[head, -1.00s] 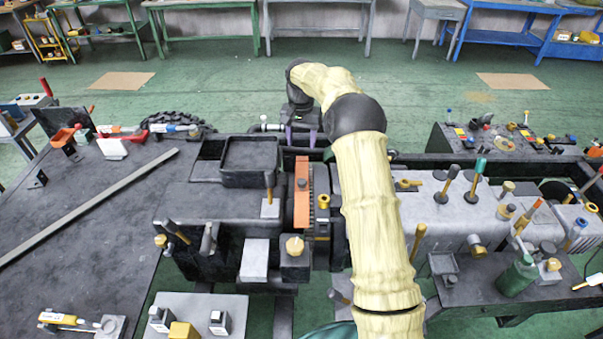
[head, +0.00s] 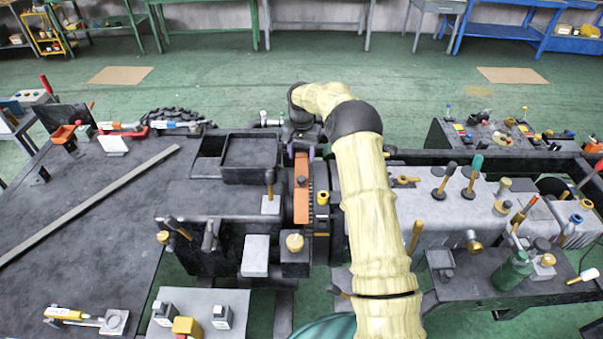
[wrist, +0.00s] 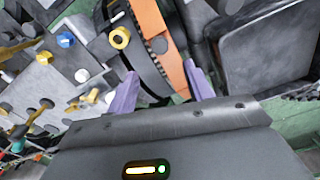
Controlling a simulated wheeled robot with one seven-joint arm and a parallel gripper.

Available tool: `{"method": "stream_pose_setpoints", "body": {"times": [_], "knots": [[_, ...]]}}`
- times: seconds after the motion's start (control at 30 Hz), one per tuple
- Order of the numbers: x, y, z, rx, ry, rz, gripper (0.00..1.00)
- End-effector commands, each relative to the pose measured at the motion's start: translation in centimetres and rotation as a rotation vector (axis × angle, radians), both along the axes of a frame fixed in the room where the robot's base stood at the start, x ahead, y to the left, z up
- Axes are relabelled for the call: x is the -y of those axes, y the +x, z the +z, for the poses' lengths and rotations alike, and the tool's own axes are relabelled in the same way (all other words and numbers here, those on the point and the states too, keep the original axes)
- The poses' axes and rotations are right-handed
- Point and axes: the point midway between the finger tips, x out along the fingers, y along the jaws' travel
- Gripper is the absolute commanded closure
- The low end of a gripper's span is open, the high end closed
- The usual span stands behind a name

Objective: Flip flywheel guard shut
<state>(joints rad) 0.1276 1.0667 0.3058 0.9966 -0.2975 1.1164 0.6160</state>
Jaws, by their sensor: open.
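The orange guard (head: 301,200) is a narrow curved strip beside the dark toothed flywheel (head: 312,190), in the middle of the machine. I cannot tell from this angle how far the guard is swung. My gripper (head: 301,153) is open at the far end of the guard, its purple fingers on either side of that end. In the wrist view the guard (wrist: 162,40) runs down between the fingers of my gripper (wrist: 163,90). The right finger is close to its edge; I cannot tell if they touch. The flywheel's dark rim (wrist: 135,50) lies left of it.
A square black tray (head: 250,153) stands left of the guard. A yellow-topped knob (head: 323,198) sits just to its right. Levers with black and green handles (head: 473,170) rise farther right. A long grey bar (head: 90,205) lies on the dark table at left.

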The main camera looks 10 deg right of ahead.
Motion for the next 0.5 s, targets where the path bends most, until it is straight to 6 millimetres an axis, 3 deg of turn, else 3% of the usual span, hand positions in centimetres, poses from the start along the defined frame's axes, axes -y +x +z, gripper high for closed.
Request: {"method": "stream_pose_setpoints", "body": {"times": [0.5], "knots": [[0.0, -0.1, -8.7, -0.003, 0.000, -0.001, 0.48]]}}
